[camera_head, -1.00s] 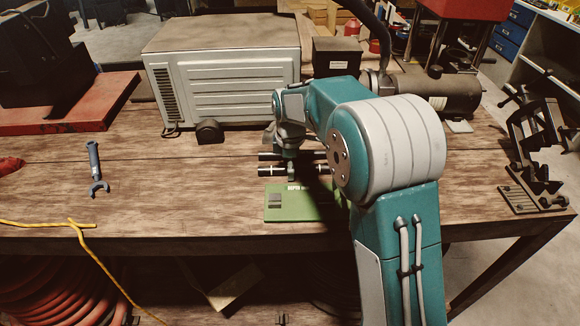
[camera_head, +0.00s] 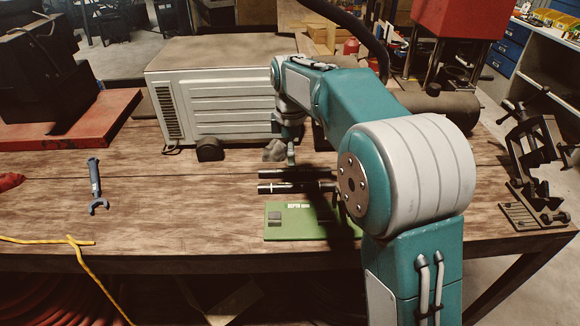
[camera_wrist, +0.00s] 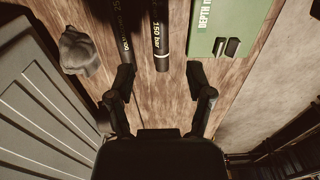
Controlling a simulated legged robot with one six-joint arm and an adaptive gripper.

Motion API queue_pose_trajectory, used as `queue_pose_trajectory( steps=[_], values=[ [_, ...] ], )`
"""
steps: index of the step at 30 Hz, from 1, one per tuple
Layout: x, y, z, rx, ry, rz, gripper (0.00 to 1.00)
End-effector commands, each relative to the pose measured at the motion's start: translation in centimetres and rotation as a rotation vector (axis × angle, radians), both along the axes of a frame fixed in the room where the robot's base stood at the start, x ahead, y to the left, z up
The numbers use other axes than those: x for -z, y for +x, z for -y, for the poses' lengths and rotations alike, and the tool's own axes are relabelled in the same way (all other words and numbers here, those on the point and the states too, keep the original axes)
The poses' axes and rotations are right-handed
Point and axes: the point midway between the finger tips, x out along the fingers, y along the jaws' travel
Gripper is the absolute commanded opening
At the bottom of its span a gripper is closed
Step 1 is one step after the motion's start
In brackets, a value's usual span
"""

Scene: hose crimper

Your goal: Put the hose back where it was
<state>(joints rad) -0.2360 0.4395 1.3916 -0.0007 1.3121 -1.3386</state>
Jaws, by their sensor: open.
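Two black hoses lie side by side on the wooden bench in the head view, a far hose (camera_head: 285,174) and a near hose (camera_head: 280,188). The near hose, marked "150 bar", also shows in the wrist view (camera_wrist: 160,38), beside the other hose (camera_wrist: 125,22). A green depth board (camera_head: 300,222) lies just in front of them; it also shows in the wrist view (camera_wrist: 222,18). My gripper (camera_wrist: 160,78) is open and empty, its fingers apart, with the near hose's end ahead of the gap. In the head view my arm hides the hoses' right ends.
A grey ribbed cabinet (camera_head: 217,112) stands behind the hoses. A grey lump (camera_wrist: 80,50) lies beside the far hose. A blue-grey wrench (camera_head: 95,185) and a yellow cord (camera_head: 85,262) lie at left. A metal fixture (camera_head: 535,150) stands right. Bench between wrench and hoses is clear.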

Motion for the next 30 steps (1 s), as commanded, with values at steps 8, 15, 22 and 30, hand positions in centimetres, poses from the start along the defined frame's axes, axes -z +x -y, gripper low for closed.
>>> queue_pose_trajectory(
  steps=[8, 15, 22, 30],
  values=[
    [-1.1, 0.0, 0.0, 0.001, 0.0, 0.0, 0.67],
    [-4.1, -3.4, 2.5, 0.19, 0.019, 0.063, 0.67],
    [-7.2, -10.1, 6.2, 0.545, 0.073, 0.164, 0.67],
    [-7.8, -18.6, 9.6, 0.952, 0.17, 0.269, 0.67]
  ],
)
